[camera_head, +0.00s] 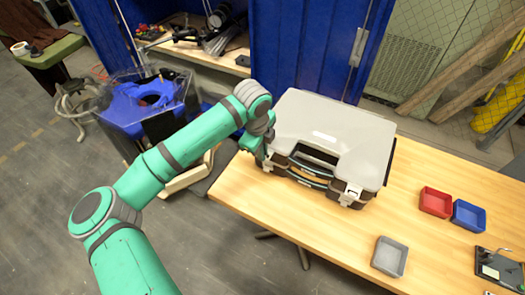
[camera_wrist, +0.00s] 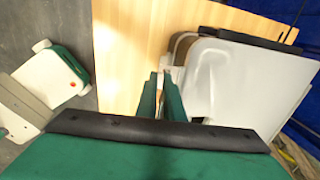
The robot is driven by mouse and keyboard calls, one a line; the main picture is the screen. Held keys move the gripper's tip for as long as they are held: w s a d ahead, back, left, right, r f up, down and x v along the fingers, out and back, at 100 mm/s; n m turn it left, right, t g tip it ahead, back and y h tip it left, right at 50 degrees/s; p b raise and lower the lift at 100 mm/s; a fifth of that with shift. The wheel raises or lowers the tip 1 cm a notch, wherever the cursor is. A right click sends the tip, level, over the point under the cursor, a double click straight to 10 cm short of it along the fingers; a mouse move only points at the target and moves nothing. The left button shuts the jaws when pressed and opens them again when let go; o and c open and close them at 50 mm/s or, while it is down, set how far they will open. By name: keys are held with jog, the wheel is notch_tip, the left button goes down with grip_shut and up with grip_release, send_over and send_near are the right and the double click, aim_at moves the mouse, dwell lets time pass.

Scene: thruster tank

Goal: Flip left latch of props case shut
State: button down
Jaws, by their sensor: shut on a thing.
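The props case (camera_head: 330,122) lies closed on the wooden table, with a grey lid, dark lower body and a handle (camera_head: 312,165) on its front side. The right latch (camera_head: 352,192) is a pale tab at the front right corner. My gripper (camera_head: 264,155) is at the front left corner, where it mostly hides the left latch. In the wrist view, the narrow-spaced fingers of my gripper (camera_wrist: 161,77) reach the edge of the case (camera_wrist: 245,85), with a small pale part of the left latch (camera_wrist: 166,61) at the tips. The latch's exact angle is hidden.
A red bin (camera_head: 435,202), a blue bin (camera_head: 469,216) and a grey bin (camera_head: 389,257) stand on the table (camera_head: 300,232) to the right. A blue cabinet (camera_head: 300,45) stands behind the case. The table front is clear.

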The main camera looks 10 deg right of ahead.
notch_tip(320, 180, down, 6)
jog(key=t+h, duration=0.9)
jog(key=t, duration=0.3)
jog(key=shift+s+f, duration=0.2)
jog(key=shift+t+h, duration=0.3)
jog(key=shift+t, duration=0.1)
jog(key=shift+w, duration=0.1)
dwell(0.4)
jog(key=c, duration=1.9)
grip_release()
jog(key=shift+w, duration=0.1)
jog(key=shift+o, duration=0.2)
jog(key=shift+a, duration=0.1)
jog(key=v, duration=1)
jog(key=shift+s, duration=0.4)
